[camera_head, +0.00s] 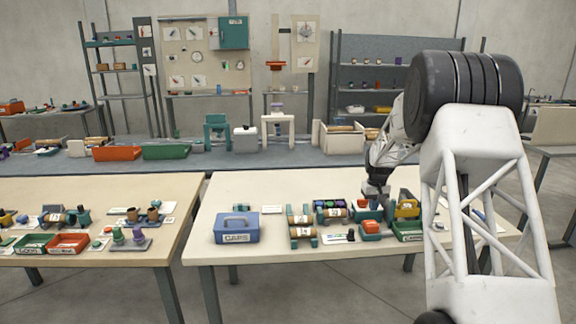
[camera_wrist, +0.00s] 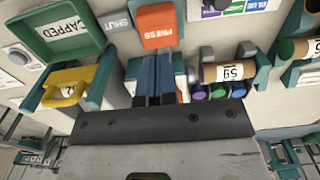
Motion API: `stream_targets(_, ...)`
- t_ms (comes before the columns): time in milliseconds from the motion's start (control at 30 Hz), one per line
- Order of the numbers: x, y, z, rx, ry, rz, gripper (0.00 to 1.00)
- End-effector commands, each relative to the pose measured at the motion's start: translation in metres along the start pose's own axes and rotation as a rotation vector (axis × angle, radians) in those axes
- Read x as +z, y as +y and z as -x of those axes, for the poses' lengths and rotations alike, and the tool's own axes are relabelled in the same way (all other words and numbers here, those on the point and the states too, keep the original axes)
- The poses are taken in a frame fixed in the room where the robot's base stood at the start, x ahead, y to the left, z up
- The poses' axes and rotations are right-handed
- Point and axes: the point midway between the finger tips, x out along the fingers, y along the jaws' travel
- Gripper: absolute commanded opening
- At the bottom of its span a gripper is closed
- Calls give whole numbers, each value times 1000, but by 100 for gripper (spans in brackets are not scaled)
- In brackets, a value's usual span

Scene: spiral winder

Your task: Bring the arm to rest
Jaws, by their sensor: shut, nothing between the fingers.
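My gripper (camera_head: 375,194) is low over the right-hand work table (camera_head: 260,187), among the devices on it. In the wrist view its two dark blue fingers (camera_wrist: 155,85) are together with nothing visible between them. They point toward an orange block marked PRESS (camera_wrist: 156,28); I cannot tell whether they touch anything. The orange block also shows in the head view (camera_head: 370,226), just in front of my gripper. My arm comes in from the right and hides part of the table.
Close by are a yellow part in a teal holder (camera_wrist: 66,86), a green CAPPED tray (camera_wrist: 62,36) and a labelled tube (camera_wrist: 228,72) with coloured caps beside it. A blue CAPS box (camera_head: 237,228) stands at the table's left. The table's back left strip is clear.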

Motion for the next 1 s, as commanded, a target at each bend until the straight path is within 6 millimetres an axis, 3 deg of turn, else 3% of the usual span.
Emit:
stream_targets(367, 46, -32, 56, 6, 24, -1, 0)
stream_targets(700, 115, -71, 114, 12, 53, -4, 0)
stream_targets(1000, 182, -103, 154, 15, 78, -6, 0)
